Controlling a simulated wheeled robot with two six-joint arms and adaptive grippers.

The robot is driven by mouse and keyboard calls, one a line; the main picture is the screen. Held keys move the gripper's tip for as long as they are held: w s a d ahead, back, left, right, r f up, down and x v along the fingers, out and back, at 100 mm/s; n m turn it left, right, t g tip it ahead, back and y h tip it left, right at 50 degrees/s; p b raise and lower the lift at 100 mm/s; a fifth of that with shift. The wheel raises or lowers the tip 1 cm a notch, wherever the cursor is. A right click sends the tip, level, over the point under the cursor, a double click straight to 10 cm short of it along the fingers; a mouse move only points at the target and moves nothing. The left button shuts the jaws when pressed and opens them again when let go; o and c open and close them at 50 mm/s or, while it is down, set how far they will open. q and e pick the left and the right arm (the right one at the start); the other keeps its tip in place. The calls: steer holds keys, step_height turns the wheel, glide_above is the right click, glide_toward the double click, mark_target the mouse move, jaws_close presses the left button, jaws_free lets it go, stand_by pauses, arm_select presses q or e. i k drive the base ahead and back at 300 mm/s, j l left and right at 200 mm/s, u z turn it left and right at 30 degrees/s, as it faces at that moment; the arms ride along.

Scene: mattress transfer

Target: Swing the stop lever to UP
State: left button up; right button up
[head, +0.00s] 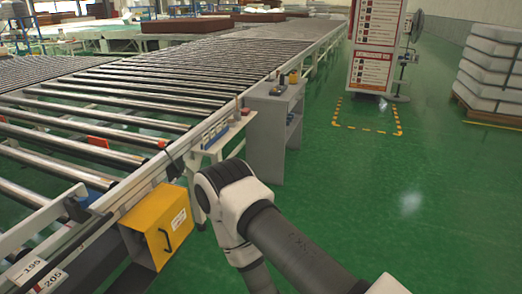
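I cannot tell for certain which part is the stop lever. A dark bar (75,253) slants along the near side of the roller conveyor (118,203) at the lower left, below a dark bracket (76,204). No UP mark is legible. A yellow box (160,226) with a black handle and a small white label is fixed to the conveyor's side. My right arm comes in from the lower right and bends in front of the grey shelf and green floor. Its gripper is out of the picture below. My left gripper is not in view.
A white label (38,272) reading 195 and 205 is at the lower left. A small side table (218,142) and a grey shelf unit (270,125) stand beside the conveyor. A sign stand (378,45) and white stacks (490,70) are farther right. Green floor is clear at right.

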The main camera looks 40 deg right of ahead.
mark_target(161, 145)
steer(key=z, duration=0.7)
steer(key=i+l+u, duration=0.15)
steer(key=i+l, duration=0.4)
steer(key=i+l+u, duration=0.1)
steer(key=i+l, duration=0.45)
steer(key=l, duration=0.25)
